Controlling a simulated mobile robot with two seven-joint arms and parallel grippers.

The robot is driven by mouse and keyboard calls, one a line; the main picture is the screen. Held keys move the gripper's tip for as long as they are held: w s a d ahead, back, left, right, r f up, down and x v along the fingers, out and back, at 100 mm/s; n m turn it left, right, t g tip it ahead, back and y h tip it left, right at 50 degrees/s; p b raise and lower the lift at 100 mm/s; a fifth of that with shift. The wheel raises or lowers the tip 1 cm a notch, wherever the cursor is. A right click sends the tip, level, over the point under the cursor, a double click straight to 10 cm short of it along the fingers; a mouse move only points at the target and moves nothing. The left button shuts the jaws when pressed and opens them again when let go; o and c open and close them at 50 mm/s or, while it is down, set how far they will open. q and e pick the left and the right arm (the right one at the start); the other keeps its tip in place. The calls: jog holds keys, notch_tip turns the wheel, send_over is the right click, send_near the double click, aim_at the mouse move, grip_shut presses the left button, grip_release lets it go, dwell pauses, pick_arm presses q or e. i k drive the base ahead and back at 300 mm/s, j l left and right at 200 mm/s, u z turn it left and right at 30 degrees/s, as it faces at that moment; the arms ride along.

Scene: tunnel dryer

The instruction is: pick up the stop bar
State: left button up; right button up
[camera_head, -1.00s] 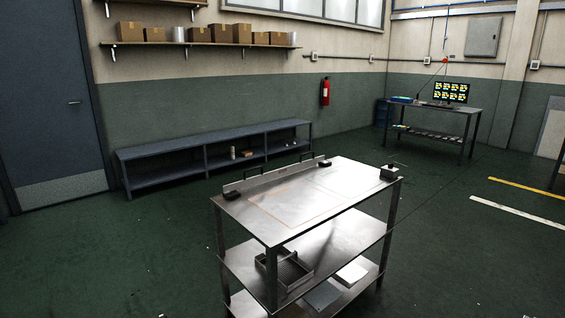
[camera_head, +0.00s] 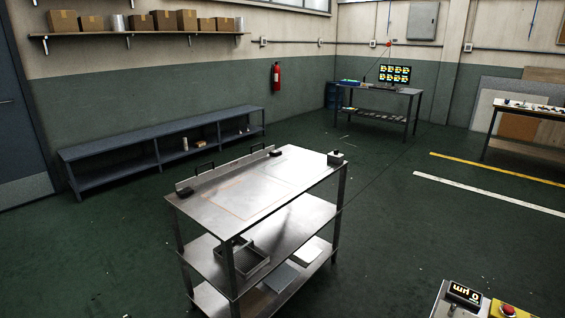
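A long, thin metal bar (camera_head: 230,167), which looks like the stop bar, lies along the far left edge of the steel table top (camera_head: 285,178). Two black handles (camera_head: 204,168) rise from it or just behind it; I cannot tell which. A small black block (camera_head: 186,191) sits at its near end and another (camera_head: 275,152) at its far end. Neither of my grippers is in view.
The table has lower shelves with a metal basket (camera_head: 240,257). A small block device (camera_head: 335,158) sits at its right corner. A panel with a red button (camera_head: 507,309) stands at bottom right. A low blue bench (camera_head: 160,135) lines the wall. Green floor around the table is open.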

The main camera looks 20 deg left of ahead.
aim_at(197, 179)
jog(key=i+j+z, duration=0.1)
jog(key=j+z, duration=0.95)
jog(key=j, duration=0.6)
jog(key=j+z, duration=0.2)
jog(key=j, duration=0.65)
jog(key=k+j, duration=0.1)
jog(key=j, duration=0.5)
jog(key=k+j, duration=0.1)
jog(key=j, duration=0.5)
jog(key=j+z, duration=0.1)
jog(key=j, duration=0.5)
jog(key=k, duration=0.1)
